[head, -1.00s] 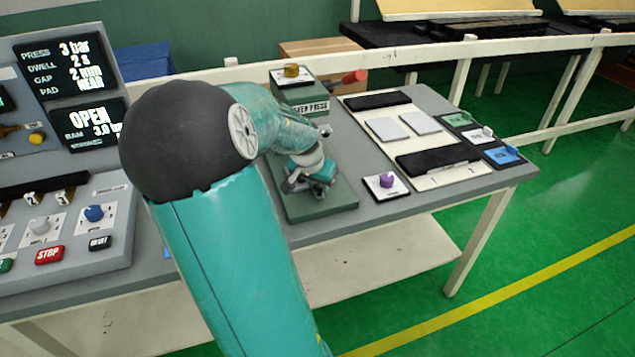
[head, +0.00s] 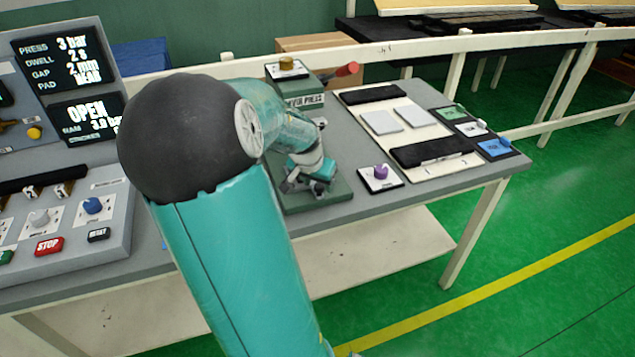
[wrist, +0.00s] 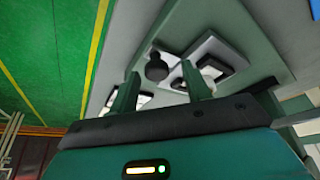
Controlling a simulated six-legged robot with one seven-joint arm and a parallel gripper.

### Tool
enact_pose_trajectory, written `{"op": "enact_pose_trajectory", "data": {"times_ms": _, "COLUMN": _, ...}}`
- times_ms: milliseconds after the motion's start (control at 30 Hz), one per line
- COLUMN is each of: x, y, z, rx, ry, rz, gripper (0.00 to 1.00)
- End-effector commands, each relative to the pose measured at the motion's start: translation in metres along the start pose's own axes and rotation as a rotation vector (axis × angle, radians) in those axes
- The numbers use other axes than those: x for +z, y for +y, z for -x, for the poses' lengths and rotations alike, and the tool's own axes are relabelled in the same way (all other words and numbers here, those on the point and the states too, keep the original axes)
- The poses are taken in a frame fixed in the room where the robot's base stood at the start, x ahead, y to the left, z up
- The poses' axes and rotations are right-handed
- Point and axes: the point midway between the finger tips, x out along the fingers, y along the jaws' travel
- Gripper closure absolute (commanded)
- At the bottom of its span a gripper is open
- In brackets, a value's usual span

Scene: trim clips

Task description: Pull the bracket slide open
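In the head view my gripper (head: 312,187) is low over the front part of the green lever press base (head: 325,200), mostly hidden behind my arm. In the wrist view the two green fingers of my gripper (wrist: 160,70) stand apart. A dark round knob (wrist: 157,69) shows between their tips, on a light grey plate (wrist: 175,58). I see no finger touching the knob, though the depth is hard to judge. No part is clearly marked as the bracket slide, so I cannot tell whether this knob belongs to it.
The press has a red-tipped lever (head: 347,70) and a brass knob (head: 287,63) on top. A purple knob (head: 381,172) stands to its right, beside a pale board (head: 440,167) with black and grey pads. A control panel (head: 60,215) stands at left.

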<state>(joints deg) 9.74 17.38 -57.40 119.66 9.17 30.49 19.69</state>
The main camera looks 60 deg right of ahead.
Motion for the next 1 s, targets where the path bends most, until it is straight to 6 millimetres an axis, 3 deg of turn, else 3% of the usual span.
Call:
{"op": "enact_pose_trajectory", "data": {"times_ms": 267, "x": 0.002, "y": 0.0, "z": 0.008, "rx": -0.002, "ry": -0.001, "rz": 0.002, "gripper": 0.52}}
{"op": "enact_pose_trajectory", "data": {"times_ms": 1000, "x": 0.002, "y": -0.001, "z": 0.094, "rx": -0.007, "ry": -0.005, "rz": 0.002, "gripper": 0.52}}
